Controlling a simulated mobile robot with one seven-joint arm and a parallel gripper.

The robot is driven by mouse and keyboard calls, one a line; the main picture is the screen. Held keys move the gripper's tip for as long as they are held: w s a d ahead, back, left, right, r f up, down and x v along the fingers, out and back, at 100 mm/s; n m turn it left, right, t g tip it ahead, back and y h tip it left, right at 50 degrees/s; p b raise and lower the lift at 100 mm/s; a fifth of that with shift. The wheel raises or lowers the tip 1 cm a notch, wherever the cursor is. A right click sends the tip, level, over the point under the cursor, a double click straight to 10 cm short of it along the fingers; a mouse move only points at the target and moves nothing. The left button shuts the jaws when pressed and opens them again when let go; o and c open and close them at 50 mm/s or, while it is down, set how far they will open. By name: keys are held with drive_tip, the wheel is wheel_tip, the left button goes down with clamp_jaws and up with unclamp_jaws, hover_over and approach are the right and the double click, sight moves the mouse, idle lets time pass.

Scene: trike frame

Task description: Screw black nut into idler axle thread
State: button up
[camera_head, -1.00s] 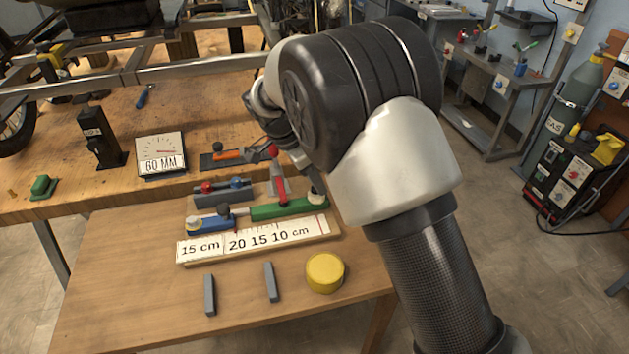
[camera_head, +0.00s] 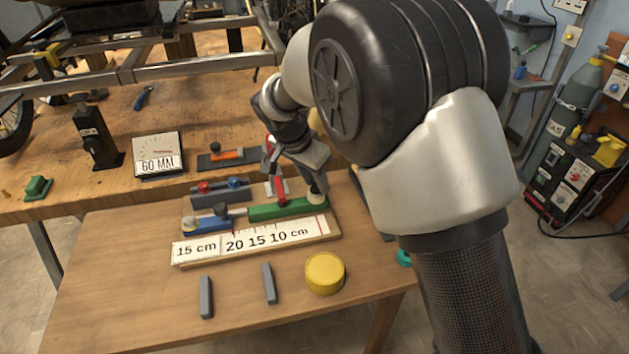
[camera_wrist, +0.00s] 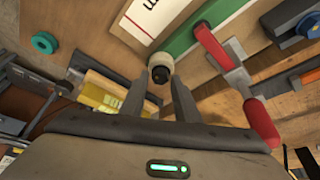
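A small cream cylinder with a black round piece (camera_wrist: 159,75) at its end, possibly the black nut, stands at the end of the green bar (camera_head: 272,210). The cream part (camera_head: 316,199) also shows in the head view. My gripper (camera_wrist: 160,77) is open, with one finger on either side of this piece in the wrist view; I cannot tell whether they touch it. In the head view, my gripper points down over the bar's right end. I cannot pick out the idler axle thread with certainty.
A red-handled clamp (camera_wrist: 213,45) stands close beside my gripper. A ruler board (camera_head: 270,237), a yellow round container (camera_head: 325,273) and grey blocks (camera_head: 206,297) lie on the small table. A teal ring (camera_wrist: 44,42) lies near the table edge. The metal frame (camera_head: 150,72) is behind.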

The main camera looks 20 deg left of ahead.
drive_tip(key=shift+f+n+b, duration=0.1)
drive_tip(key=shift+n+b, duration=0.2)
drive_tip(key=shift+n+y, duration=0.3)
drive_tip(key=shift+n, duration=0.3)
drive_tip(key=shift+n+y, duration=0.3)
drive_tip(key=shift+n, duration=0.5)
